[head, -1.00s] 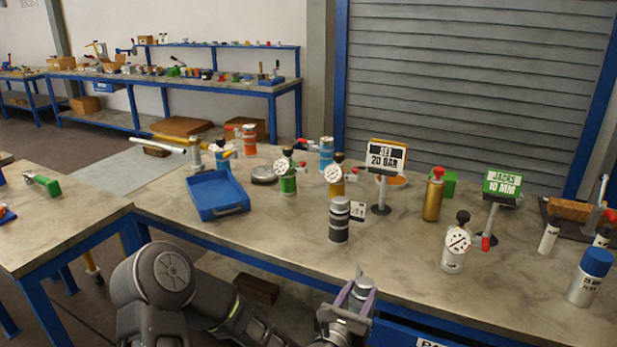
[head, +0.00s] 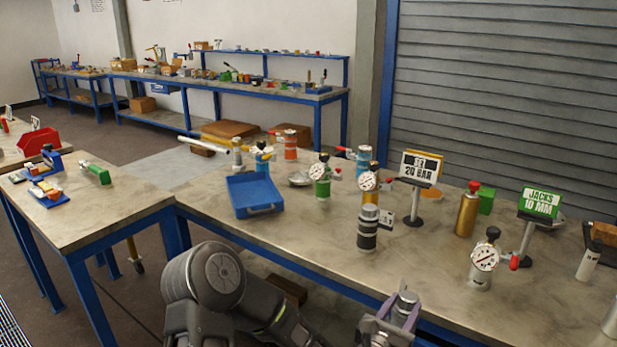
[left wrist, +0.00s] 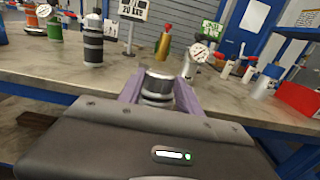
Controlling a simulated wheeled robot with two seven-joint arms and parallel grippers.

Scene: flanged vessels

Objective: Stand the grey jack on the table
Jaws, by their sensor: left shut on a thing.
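My left gripper (head: 397,308) is at the front edge of the table (head: 330,235) in the head view. It is shut on the grey jack (left wrist: 157,86), a short metal cylinder that stands up between the purple fingers in the left wrist view. Only the jack's top part shows; the rest is hidden by the gripper. The jack's top also shows small in the head view (head: 406,297). I cannot tell how far it is from the table surface. My right gripper is not in view.
A dark banded cylinder (head: 367,234) stands near the front edge. A gauge jack (head: 482,264) and the green JACKS 10 MM sign (head: 539,204) stand to the right. A blue tray (head: 254,196) lies at the left. Bare tabletop shows between the banded cylinder and the gauge jack.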

